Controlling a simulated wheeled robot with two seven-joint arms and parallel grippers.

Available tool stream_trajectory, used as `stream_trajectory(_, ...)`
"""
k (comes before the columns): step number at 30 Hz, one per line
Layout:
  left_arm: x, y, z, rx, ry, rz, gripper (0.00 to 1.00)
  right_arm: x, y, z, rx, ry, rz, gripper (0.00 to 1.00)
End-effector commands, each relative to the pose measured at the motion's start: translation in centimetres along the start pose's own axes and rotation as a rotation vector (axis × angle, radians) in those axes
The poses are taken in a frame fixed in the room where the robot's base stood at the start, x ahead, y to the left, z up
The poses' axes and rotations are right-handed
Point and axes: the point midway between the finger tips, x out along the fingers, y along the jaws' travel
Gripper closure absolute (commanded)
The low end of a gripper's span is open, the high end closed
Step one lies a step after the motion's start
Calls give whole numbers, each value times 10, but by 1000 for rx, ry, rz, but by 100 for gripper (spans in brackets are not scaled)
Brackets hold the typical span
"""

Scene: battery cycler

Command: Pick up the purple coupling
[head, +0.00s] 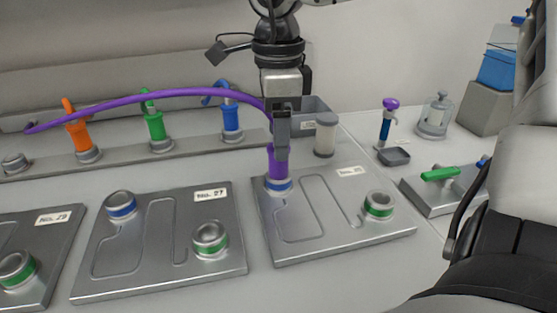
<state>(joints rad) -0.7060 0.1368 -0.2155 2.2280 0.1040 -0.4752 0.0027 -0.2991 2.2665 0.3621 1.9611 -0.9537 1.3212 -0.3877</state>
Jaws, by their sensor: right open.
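The purple coupling (274,165) stands upright at the blue-ringed port (278,186) of the right-hand metal plate (325,240). Its purple hose (165,93) arcs away to the left and ends in the air near the back rail. My right gripper (281,150) points straight down over the coupling from above. One dark finger hides part of the coupling's upper body. The jaws are open, with the coupling at the fingers; whether they touch it I cannot tell. My left gripper is not in view.
Orange (78,135), green (155,126) and blue (231,118) couplings stand on the back rail. A grey cylinder (325,135) and an open bin (309,112) are close behind my gripper. Plate No. 27 (150,265) lies to the left. My own arm covers the right side.

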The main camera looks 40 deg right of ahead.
Motion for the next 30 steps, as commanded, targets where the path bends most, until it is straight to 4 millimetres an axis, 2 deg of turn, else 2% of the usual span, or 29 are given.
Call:
stream_trajectory(4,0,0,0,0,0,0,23,11,0,-1,0,1,2,40)
stream_trajectory(12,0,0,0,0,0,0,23,49,0,-2,1,1,2,40)
stream_trajectory(21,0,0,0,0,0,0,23,54,0,-2,1,-2,-1,40)
stream_trajectory(23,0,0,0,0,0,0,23,54,0,-2,1,-2,-1,54)
stream_trajectory(27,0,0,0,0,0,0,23,54,0,-2,1,-2,-1,92)
stream_trajectory(30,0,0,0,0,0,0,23,54,0,-1,1,-2,-1,93)
